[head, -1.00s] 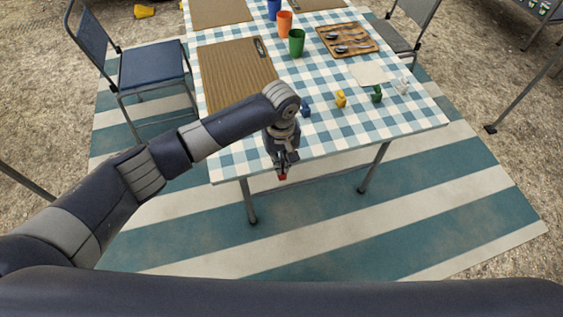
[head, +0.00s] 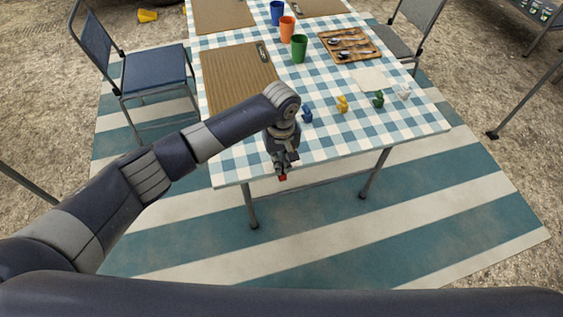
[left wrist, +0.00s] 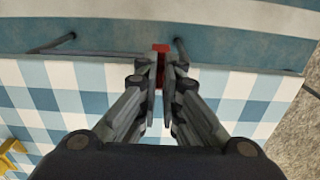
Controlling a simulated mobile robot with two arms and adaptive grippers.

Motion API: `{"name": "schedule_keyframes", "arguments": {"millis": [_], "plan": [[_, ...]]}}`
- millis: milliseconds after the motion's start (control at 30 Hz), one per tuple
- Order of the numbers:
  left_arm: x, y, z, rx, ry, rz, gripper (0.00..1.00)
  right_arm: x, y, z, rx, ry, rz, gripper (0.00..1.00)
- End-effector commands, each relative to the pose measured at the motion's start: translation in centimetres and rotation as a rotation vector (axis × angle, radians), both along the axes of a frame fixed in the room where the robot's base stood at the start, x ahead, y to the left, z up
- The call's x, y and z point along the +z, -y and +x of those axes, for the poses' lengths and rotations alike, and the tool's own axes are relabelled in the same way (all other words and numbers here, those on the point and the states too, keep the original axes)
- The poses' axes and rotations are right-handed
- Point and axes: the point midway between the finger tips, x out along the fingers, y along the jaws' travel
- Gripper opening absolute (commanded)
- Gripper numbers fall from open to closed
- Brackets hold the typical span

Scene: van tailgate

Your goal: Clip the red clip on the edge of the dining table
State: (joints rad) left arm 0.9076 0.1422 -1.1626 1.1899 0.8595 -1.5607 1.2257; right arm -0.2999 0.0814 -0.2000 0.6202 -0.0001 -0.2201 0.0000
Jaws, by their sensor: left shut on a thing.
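The dining table (head: 335,143) has a blue and white checked top, and its near edge runs across the middle of the head view. My left gripper (head: 283,172) is at that near edge, pointing down. It is shut on the red clip (head: 283,178), which shows just below the fingertips. In the left wrist view the red clip (left wrist: 161,64) is between the fingers (left wrist: 161,80), at the line of the table edge (left wrist: 230,69). I cannot tell whether the clip grips the edge. My right gripper is not in view.
Blue (head: 307,115), yellow (head: 343,103), green (head: 378,98) and white (head: 404,92) clips stand on the table to the right. A brown placemat (head: 238,75), cups (head: 299,48) and a wooden cutlery tray (head: 349,44) lie farther back. A blue chair (head: 155,70) stands left.

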Motion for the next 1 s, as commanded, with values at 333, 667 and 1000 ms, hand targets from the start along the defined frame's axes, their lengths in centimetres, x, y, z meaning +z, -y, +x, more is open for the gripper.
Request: {"name": "schedule_keyframes", "arguments": {"millis": [333, 667, 1000], "plan": [[0.0, -0.1, 0.3, 0.001, 0.000, 0.001, 0.00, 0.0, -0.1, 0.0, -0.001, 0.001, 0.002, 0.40], [0.0, -0.4, 1.2, 0.001, 0.000, 0.001, 0.00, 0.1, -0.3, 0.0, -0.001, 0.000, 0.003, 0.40], [0.0, -0.4, 1.2, 0.000, 0.000, 0.000, 0.00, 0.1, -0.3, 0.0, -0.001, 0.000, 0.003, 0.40]]}}
